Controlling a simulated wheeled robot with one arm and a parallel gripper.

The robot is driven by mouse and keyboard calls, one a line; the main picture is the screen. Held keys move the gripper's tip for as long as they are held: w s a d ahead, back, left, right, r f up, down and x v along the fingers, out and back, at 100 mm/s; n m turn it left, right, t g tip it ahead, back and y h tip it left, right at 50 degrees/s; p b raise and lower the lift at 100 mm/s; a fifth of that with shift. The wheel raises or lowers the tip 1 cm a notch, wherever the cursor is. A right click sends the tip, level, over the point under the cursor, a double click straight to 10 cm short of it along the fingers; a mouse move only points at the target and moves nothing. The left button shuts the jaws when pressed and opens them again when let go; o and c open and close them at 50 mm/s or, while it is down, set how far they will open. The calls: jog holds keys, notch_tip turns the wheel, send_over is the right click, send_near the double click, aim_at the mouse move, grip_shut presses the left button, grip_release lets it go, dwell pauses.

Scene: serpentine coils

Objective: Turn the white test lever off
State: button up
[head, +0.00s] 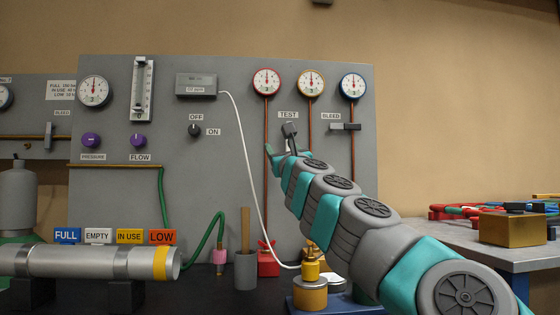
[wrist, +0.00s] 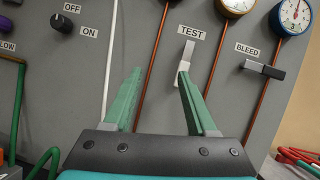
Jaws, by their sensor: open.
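The test lever is pale grey-white in the wrist view (wrist: 188,50), under the TEST label on the grey panel. It stands close to upright, in line with the pipe. In the head view it looks darker (head: 289,129), just above the end of my arm. My gripper (wrist: 159,74) is open and empty, with two green fingers pointing at the panel. In the wrist view its right fingertip overlaps the lever's lower end; I cannot tell whether they touch. The left finger is well left of the lever. In the head view my gripper (head: 281,150) is partly hidden by my arm.
A BLEED lever (head: 345,127) lies horizontal to the right. A black OFF/ON knob (head: 195,130) is to the left, and a white hose (head: 246,160) runs down between. Copper pipes rise to three gauges. A brass canister (head: 310,292) stands below my arm.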

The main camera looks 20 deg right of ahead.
jog(key=w+d+r+m+g+h+p, duration=0.1)
jog(key=w+d+m+h+p, duration=0.1)
jog(key=w+d, duration=0.4)
jog(key=shift+w+d+r+m+h+p, duration=0.2)
jog(key=shift+w+m+h+p, duration=0.1)
jog(key=shift+w+m+p, duration=0.8)
jog(key=shift+w+f, duration=0.1)
jog(key=shift+w, duration=0.05)
grip_shut()
dwell(0.9)
